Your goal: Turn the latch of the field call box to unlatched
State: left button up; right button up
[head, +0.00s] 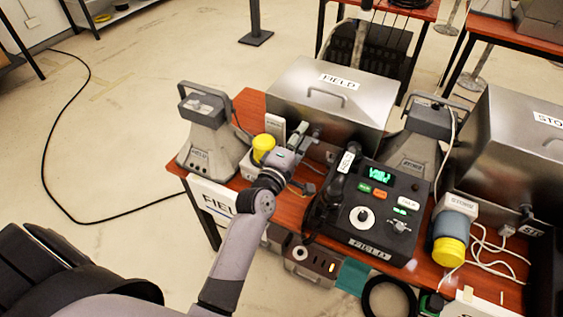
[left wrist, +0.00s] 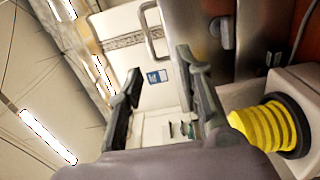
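The field call box (head: 365,98) is a brushed-metal box with a FIELD label and a lid handle, standing at the back of the red table. A small grey latch-like part (head: 317,131) shows low on its front, beside my gripper; its turned position cannot be told. In the left wrist view, a grey knob-like part (left wrist: 222,33) sits on a metal face, right of the fingers. My left gripper (head: 301,135) is in front of the box's left part. Its fingers (left wrist: 160,64) are apart with nothing between them. Contact with the latch cannot be told. My right gripper is out of view.
A FIELD horn unit (head: 207,135) stands left; a yellow-capped device (head: 263,147) is close beside my gripper. The FIELD console (head: 372,212) with handset is right of my arm. The STORM box (head: 515,145) and STORM device (head: 452,235) stand further right.

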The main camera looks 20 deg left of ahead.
pick_arm(q)
jog(key=s+p, duration=0.2)
jog(key=s, duration=0.8)
jog(key=shift+s+a, duration=0.2)
dwell(0.5)
dwell(0.4)
dwell(0.3)
